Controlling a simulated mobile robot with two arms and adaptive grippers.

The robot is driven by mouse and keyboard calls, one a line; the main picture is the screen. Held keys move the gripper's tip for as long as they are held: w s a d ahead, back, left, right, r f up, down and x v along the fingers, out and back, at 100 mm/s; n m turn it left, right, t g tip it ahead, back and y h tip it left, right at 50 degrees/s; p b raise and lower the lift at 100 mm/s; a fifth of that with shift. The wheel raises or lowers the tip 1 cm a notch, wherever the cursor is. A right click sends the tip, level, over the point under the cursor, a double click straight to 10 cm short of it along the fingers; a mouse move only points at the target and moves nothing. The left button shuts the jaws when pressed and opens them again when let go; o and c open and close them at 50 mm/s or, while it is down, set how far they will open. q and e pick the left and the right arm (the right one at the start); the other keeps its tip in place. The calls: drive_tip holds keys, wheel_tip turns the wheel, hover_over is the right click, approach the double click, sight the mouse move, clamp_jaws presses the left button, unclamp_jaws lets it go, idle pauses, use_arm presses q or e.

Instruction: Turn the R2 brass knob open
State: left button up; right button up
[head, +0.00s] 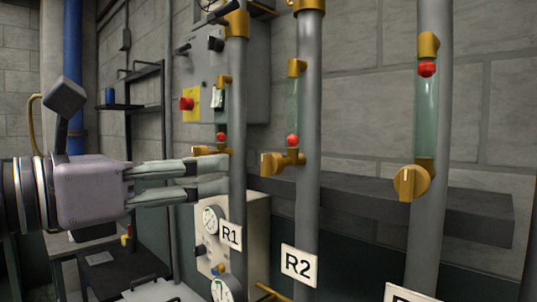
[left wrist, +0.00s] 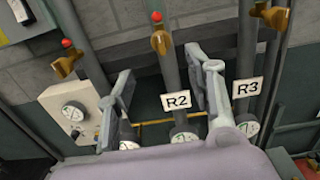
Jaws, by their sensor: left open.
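The R2 brass knob (head: 272,163) sits on the side of the middle grey pipe in the head view, below a glass tube with a red ball. It also shows in the left wrist view (left wrist: 160,41) at the top middle. The R2 label (head: 299,265) hangs lower on the same pipe. My left gripper (head: 222,178) comes in from the left with its fingers pointing right, just left of the R2 knob and apart from it. Its fingers (left wrist: 165,75) are spread and empty in the left wrist view, to either side of the R2 pipe. My right gripper is not seen.
The R1 knob (head: 210,150) is close above my left fingers. The R3 knob (head: 412,184) is on the right pipe. A grey control box (head: 250,80) with a red button and a white gauge box (head: 262,215) stand behind. A dark ledge (head: 470,212) runs behind the pipes.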

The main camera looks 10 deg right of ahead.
sight(262, 163)
use_arm(q)
drive_tip(key=p+x, duration=0.5)
drive_tip(key=x, duration=0.8)
drive_tip(key=shift+r, duration=0.1)
drive_tip(key=shift+w+d+p, duration=0.2)
drive_tip(key=shift+d+p, duration=0.1)
drive_tip(key=shift+d, duration=0.05)
drive_tip(key=shift+c, duration=0.2)
drive_tip(key=c, duration=0.8)
drive_tip(key=shift+c, duration=1.4)
